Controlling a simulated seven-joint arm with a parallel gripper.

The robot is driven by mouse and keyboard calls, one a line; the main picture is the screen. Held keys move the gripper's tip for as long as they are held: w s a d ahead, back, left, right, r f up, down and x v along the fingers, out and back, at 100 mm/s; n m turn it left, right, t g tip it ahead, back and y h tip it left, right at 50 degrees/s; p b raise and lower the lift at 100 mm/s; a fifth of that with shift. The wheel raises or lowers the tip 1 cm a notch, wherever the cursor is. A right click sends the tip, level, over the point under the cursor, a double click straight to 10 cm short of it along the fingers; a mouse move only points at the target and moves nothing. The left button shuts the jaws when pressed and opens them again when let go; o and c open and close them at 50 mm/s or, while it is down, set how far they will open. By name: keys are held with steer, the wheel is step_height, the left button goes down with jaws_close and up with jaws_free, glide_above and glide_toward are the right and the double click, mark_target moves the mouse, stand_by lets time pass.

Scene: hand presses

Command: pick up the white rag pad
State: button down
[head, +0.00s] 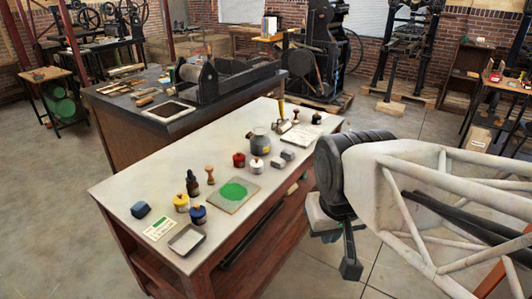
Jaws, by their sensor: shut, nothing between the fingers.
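No rag pad can be told for certain in the head view. A flat white pad or sheet (300,138) lies near the far right end of the pale table (130,183). Two small pale grey blocks (282,158) sit nearer, beside a white-labelled jar (257,164); I cannot tell whether one is the rag pad. My gripper (350,268) hangs off the table's right side, pointing down. It is shut and empty, apart from everything on the table.
A green-inked slab (234,192), red jar (239,160), grey can (260,143), dark bottle (192,184), blue jar (198,215), yellow jar (181,203), blue block (141,210) and metal tray (187,239) share the table. A dark bench with a press (225,80) stands behind.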

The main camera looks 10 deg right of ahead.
steer(key=shift+c, duration=0.4)
jaws_free()
